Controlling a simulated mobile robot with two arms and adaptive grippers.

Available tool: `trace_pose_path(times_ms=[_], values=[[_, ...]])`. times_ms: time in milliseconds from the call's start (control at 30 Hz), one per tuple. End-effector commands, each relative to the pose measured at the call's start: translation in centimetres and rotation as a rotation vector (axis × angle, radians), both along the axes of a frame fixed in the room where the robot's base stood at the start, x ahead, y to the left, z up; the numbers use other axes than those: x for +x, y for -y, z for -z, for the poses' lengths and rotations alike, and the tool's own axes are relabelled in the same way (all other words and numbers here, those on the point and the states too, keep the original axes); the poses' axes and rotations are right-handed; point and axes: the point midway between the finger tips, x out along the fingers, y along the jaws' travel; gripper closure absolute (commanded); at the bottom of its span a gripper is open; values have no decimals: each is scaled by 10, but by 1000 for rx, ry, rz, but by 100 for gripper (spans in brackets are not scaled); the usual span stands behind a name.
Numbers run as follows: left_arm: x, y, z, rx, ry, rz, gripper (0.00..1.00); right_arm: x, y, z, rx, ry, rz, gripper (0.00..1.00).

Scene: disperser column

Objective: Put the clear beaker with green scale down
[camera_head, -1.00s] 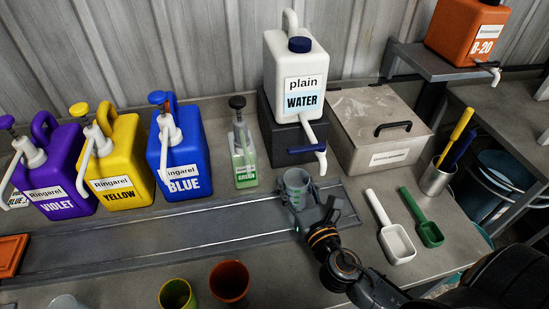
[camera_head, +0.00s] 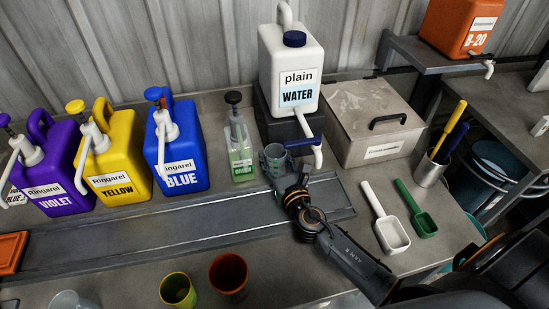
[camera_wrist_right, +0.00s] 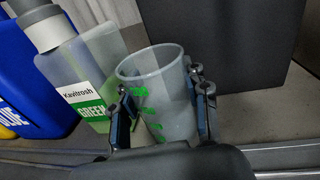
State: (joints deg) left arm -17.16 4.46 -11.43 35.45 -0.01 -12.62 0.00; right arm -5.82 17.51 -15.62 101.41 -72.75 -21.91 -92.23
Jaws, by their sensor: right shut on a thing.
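My left gripper is not in view.
The green dispenser bottle (camera_head: 240,150) is just left of the beaker. The white water canister (camera_head: 292,65) with its tap (camera_head: 318,152) is behind and right. Blue (camera_head: 178,140), yellow and violet canisters stand left. White (camera_head: 391,232) and green scoops lie right.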

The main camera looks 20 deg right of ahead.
Motion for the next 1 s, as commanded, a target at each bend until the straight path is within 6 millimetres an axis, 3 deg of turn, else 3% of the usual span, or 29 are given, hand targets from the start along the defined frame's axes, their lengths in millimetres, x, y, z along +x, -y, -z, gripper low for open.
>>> trace_pose_path(times_ms=[200,233,333,733,1000], values=[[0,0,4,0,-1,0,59,0,0,4,0,1,0,88],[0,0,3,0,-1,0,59,0,0,3,0,1,0,51],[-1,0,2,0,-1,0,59,0,0,2,0,0,0,32],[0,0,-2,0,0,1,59,-1,0,-2,-1,0,0,32],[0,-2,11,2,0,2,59,-53,-4,3,-1,-2,-1,32]])
